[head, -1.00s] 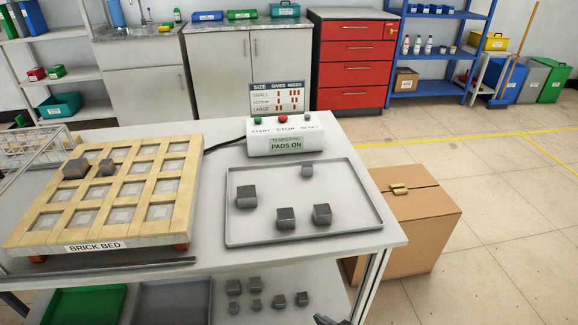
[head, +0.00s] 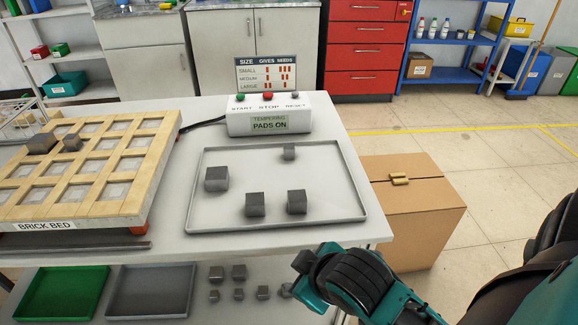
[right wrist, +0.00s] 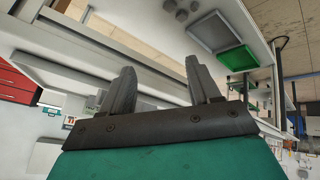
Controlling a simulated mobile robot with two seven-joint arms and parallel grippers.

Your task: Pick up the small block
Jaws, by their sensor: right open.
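The smallest block on the metal tray (head: 196,217) is a dark grey cube (head: 289,152) near the tray's back edge. A larger cube (head: 217,178) sits at the tray's left, and two mid-sized cubes (head: 255,204) and (head: 297,202) sit toward its front. My right arm reaches in at the lower right of the head view, below the bench's front right corner. In the right wrist view my right gripper (right wrist: 161,72) has its two fingers apart with nothing between them. My left gripper is not in view.
The brick bed (head: 103,208) at the left holds two grey blocks. A control box (head: 268,122) reading "PADS ON" stands behind the tray. Several small blocks (head: 239,272) lie on the lower shelf beside grey (head: 151,291) and green (head: 62,293) trays. A cardboard box (head: 415,225) stands at the right.

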